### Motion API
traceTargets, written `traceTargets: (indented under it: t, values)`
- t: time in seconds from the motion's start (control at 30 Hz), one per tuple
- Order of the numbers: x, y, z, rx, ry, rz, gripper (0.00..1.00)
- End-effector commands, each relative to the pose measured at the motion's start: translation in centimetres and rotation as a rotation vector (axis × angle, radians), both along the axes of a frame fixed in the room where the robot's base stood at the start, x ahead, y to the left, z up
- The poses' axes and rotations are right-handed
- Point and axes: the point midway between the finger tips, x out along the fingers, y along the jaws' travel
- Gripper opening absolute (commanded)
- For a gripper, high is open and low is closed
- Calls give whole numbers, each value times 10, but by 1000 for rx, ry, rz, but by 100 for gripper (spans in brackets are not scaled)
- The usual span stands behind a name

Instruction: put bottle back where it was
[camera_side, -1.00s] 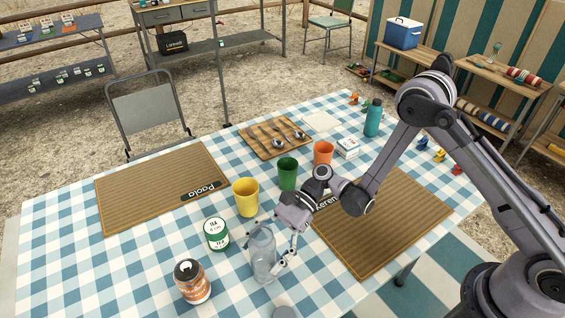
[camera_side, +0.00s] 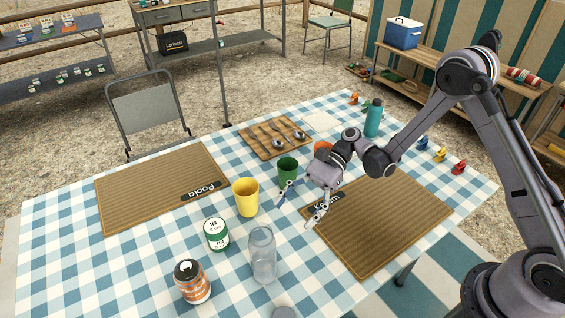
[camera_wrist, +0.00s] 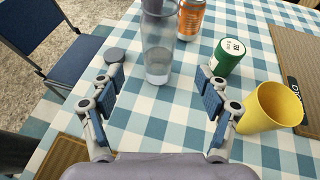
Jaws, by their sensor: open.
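A clear bottle (camera_side: 262,256) stands upright on the checked tablecloth, between the green-and-white tea tin and the table's front edge. In the wrist view the clear bottle (camera_wrist: 157,50) stands ahead, beyond the fingertips and apart from them; its top is cut off. My gripper (camera_side: 297,212) is open and empty, to the right of the bottle and in front of the green cup, by the right placemat's corner. In the wrist view my gripper (camera_wrist: 160,92) shows its two fingers wide apart with only tablecloth between them. A teal bottle (camera_side: 373,118) stands at the table's far right.
A tea tin (camera_side: 217,234), an orange jar (camera_side: 192,282) and a yellow cup (camera_side: 246,198) stand near the clear bottle. A green cup (camera_side: 288,170) is close behind my gripper. A grey round lid (camera_wrist: 115,55) lies by the bottle. Both placemats are bare apart from name tags.

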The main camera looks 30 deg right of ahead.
Motion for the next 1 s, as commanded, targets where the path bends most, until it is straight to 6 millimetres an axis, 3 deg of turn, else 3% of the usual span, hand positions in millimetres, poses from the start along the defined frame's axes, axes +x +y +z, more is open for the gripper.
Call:
traceTargets:
  t: [0.47,1.0]
  values:
    - [4,-28,69,-279,-464,25,76]
    - [-48,-105,123,-736,-1064,340,76]
